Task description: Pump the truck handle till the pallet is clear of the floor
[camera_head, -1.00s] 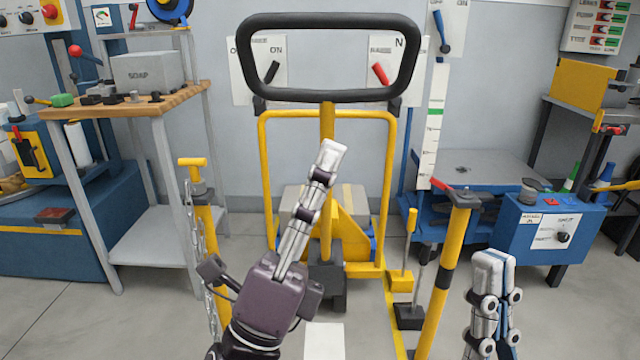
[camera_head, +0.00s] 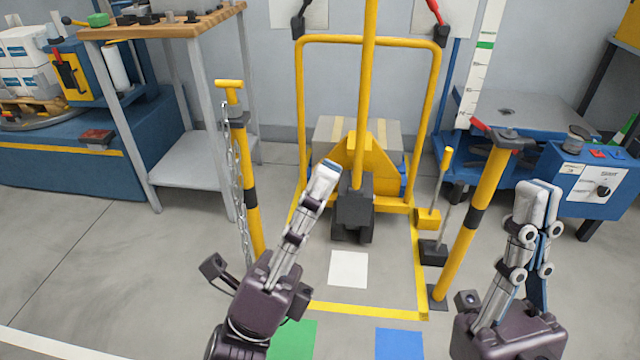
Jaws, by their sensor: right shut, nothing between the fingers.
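The pallet truck's yellow handle shaft (camera_head: 369,70) rises upright out of the top of the view, so its grip is not visible. The shaft stands on a yellow triangular truck body (camera_head: 371,158) with a dark pump base and wheel (camera_head: 354,208). Behind it sits a grey load with yellow stripes (camera_head: 328,130); the pallet and its gap to the floor are hidden. My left gripper (camera_head: 324,178) appears in front of the truck, touching nothing I can make out; seen side-on, its opening is unclear. My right gripper (camera_head: 538,195) is shut and empty, right of the right yellow post.
Yellow posts stand left (camera_head: 250,190) with a chain and right (camera_head: 485,190). A wooden-topped bench (camera_head: 160,27) is at left and a blue lift table (camera_head: 575,190) at right. White, green and blue squares mark the floor.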

